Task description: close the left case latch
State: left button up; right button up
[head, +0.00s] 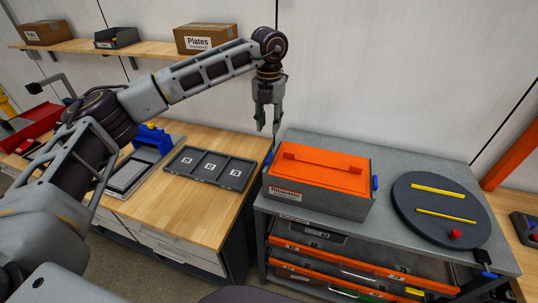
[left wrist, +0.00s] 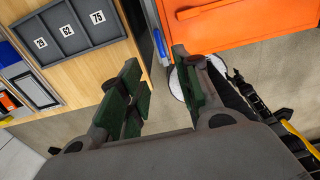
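The case (head: 318,205) is grey with an orange lid (head: 320,170) that lies down on it; it stands on a grey cart top. The left case latch (head: 268,161) is a small blue piece at the case's left end; it also shows in the left wrist view (left wrist: 160,46). I cannot tell how far it is swung out. My left gripper (head: 268,123) points down above and behind the case's left end, apart from the latch. Its green-padded fingers (left wrist: 158,82) are spread with nothing between them. My right gripper is not in view.
A second blue latch (head: 375,183) is on the case's right end. A dark round turntable (head: 420,226) with yellow strips and a red knob stands to the right. A dark three-compartment tray (head: 181,168) lies on the wooden bench at left, with a gap before the cart.

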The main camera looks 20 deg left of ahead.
aim_at(269, 157)
pick_arm(q)
notch_tip(269, 157, down, 12)
jog(key=p, duration=0.2)
jog(key=shift+r+p, duration=0.25)
jog(key=shift+p, duration=0.15)
jog(key=shift+f, duration=1.05)
grip_shut()
